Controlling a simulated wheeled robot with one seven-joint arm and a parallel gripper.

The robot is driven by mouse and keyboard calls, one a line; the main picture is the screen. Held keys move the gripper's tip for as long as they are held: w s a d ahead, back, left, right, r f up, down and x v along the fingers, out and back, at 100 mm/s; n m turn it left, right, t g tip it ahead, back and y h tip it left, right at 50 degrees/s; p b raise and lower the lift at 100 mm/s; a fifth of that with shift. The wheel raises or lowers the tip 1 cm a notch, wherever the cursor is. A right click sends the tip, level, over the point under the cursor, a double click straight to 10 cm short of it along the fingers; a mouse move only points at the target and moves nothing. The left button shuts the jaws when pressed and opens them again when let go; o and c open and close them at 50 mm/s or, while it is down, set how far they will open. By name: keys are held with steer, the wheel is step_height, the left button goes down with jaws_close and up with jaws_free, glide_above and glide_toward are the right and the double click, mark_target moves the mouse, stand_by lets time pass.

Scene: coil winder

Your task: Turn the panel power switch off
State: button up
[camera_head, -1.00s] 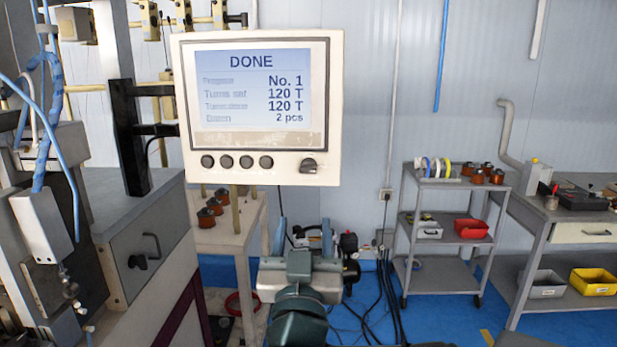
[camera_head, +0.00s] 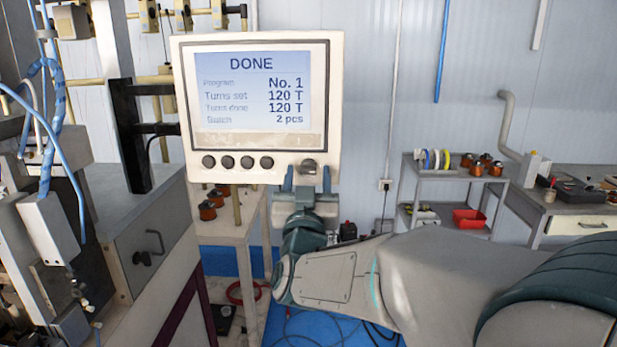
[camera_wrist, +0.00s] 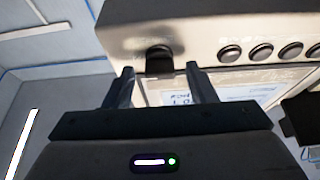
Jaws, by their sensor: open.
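The control panel (camera_head: 184,100) is a cream box with a lit screen (camera_head: 262,88) reading DONE, No. 1, 120 T set, 120 T done and 2 pcs. The power switch (camera_head: 308,167) is a dark knob at its lower right corner, right of a row of several round buttons (camera_head: 247,162). My gripper (camera_head: 307,180) is just below the switch with its blue fingers pointing up, one on each side of it. In the wrist view my open gripper (camera_wrist: 157,75) has the switch (camera_wrist: 159,60) just beyond and between its fingertips. I cannot tell whether the fingers touch it.
A grey bench cabinet (camera_head: 150,225) and winder parts with blue hoses stand at the left. A small table with copper coils (camera_head: 208,211) is below the panel. A grey cart (camera_head: 425,178) and a workbench (camera_head: 545,210) stand at the right.

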steer(key=c, duration=1)
steer(key=shift+n+y+b, duration=0.35)
steer(key=shift+n+y, duration=0.05)
steer(key=shift+n, duration=0.2)
steer(key=n+y+b, duration=0.1)
steer(key=n, duration=0.1)
steer(key=n+y, duration=0.1)
steer(key=n+b, duration=0.1)
steer(key=n, duration=0.1)
steer(key=shift+d+f+n+y+b, duration=0.1)
steer(key=shift+d+n+y+b, duration=0.2)
steer(key=shift+y, duration=0.1)
steer(key=n+g+y+b, duration=0.1)
steer(key=n, duration=0.2)
steer(key=n+g+y+b, duration=0.1)
steer(key=n+y+b, duration=0.1)
steer(key=n, duration=0.3)
steer(key=n+g+b, duration=0.1)
steer(key=n, duration=0.2)
steer(key=shift+d+r+g+y+b, duration=0.1)
steer(key=shift+r+g+y+b, duration=0.2)
steer(key=shift+g+b, duration=0.1)
steer(key=n, duration=0.2)
steer(key=n+g+p, duration=0.1)
steer(key=n, duration=0.1)
steer(key=shift+r+g, duration=0.2)
steer(key=shift+g, duration=0.1)
steer(key=shift+n, duration=0.4)
